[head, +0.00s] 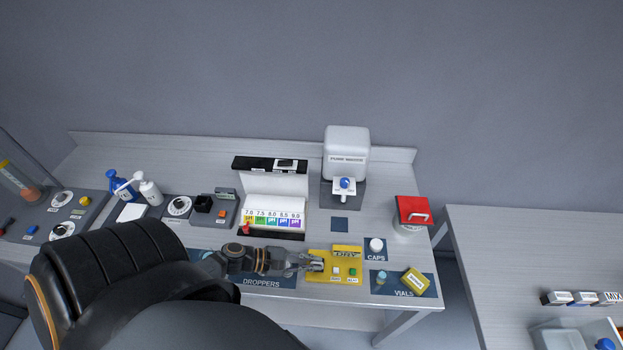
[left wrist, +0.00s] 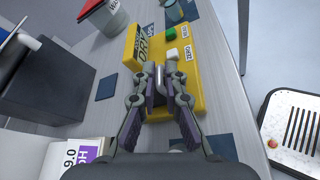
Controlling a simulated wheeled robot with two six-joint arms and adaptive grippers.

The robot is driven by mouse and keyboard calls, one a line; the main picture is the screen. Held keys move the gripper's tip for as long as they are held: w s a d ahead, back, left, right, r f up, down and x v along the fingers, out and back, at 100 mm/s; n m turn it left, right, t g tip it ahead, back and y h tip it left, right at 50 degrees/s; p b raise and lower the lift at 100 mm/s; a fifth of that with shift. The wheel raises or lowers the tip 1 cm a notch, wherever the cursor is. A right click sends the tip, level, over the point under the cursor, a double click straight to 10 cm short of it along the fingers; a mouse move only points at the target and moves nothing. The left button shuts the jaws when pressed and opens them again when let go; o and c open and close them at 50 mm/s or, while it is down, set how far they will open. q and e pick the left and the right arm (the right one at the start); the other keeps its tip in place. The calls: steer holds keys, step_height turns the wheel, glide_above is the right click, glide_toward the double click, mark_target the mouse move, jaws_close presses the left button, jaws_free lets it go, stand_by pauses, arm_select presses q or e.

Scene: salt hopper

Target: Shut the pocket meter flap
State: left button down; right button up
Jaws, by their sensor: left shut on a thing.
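The yellow pocket meter (head: 347,277) lies flat at the front of the bench, right of the DROPPERS label. It has a white button (left wrist: 172,54), a green button (left wrist: 170,33) and a raised yellow block marked DRY (left wrist: 138,48) along one edge. My left gripper (head: 318,263) is at the meter's left part; in the left wrist view the gripper (left wrist: 161,74) is low over the meter. Its fingers are shut on a small pale part between the tips. The fingers mostly hide this part, so I cannot tell whether it is the flap or how far the flap stands open.
A white cap (head: 376,244) sits on the CAPS mat. A yellow box (head: 415,282) and a small vial (head: 381,276) are on the VIALS mat. Behind stand a pH colour chart (head: 274,216), a white dispenser (head: 346,152) and a red-lidded bin (head: 412,209).

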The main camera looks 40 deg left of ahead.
arm_select(q)
steer(key=c, duration=1.5)
jaws_free()
steer(key=shift+w+a, duration=0.1)
steer(key=shift+o, duration=0.2)
step_height(320, 180, up, 10)
